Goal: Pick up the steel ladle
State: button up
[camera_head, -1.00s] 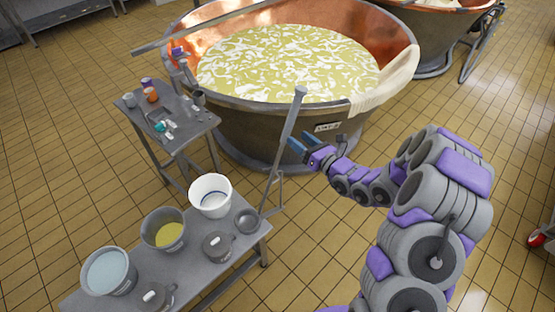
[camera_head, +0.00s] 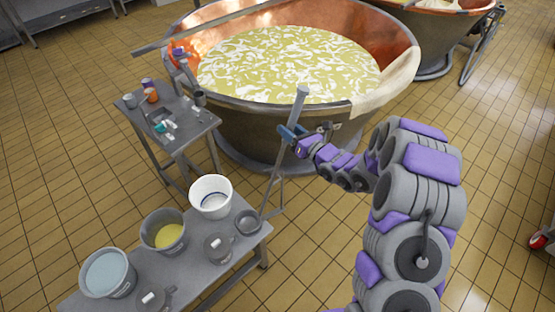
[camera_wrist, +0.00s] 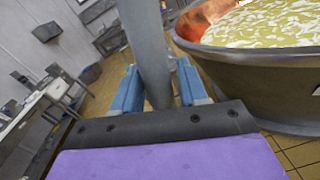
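The steel ladle (camera_head: 289,135) stands tilted at the right end of the low bench, with its long grey handle rising to the upper right. Its round bowl (camera_head: 248,222) is low, at the bench's end. My gripper (camera_head: 290,134) is at the upper part of the handle. In the wrist view the handle (camera_wrist: 146,45) passes between the two blue fingers (camera_wrist: 158,88), one on each side. The fingers look spread, with a small gap beside the handle. The handle's lower part is hidden behind my gripper's palm.
The low bench (camera_head: 205,285) also holds a white bucket (camera_head: 211,196), a bucket of yellow liquid (camera_head: 164,231) and a grey bucket (camera_head: 108,272). A large copper vat (camera_head: 260,125) stands just behind the handle. A small side table (camera_head: 190,128) is to the left.

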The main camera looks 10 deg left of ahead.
aim_at(290, 118)
grip_shut()
dwell(0.3)
notch_tip(290, 118, up, 9)
jog(key=shift+r+p, duration=0.15)
jog(key=shift+p, duration=0.65)
notch_tip(290, 118, up, 8)
jog(key=p, duration=0.4)
